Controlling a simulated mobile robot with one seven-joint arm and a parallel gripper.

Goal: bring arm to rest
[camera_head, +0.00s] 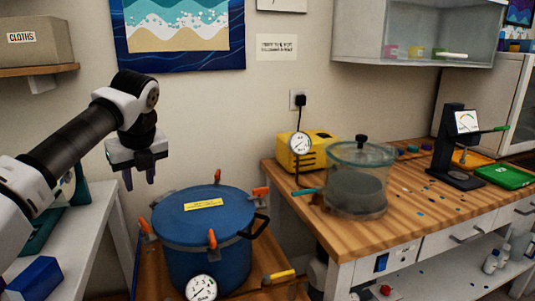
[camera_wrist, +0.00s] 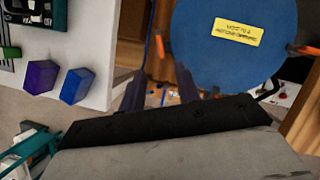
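My gripper (camera_head: 140,180) hangs in the air at the left in the head view, fingers pointing down, above and left of the blue pressure pot. Its two fingers are apart with nothing between them. In the wrist view the fingers (camera_wrist: 157,92) show as dark, blurred shapes with a gap between them. My arm reaches in from the left edge of the head view. The gripper touches nothing that I can see.
The blue pot (camera_head: 202,222) with orange clamps stands on a wooden surface. A white bench (camera_head: 92,225) is at left, with blue and purple boxes (camera_wrist: 41,77). A wooden workbench (camera_head: 420,205) at right holds a clear vacuum chamber (camera_head: 360,180) and a yellow pump (camera_head: 307,152).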

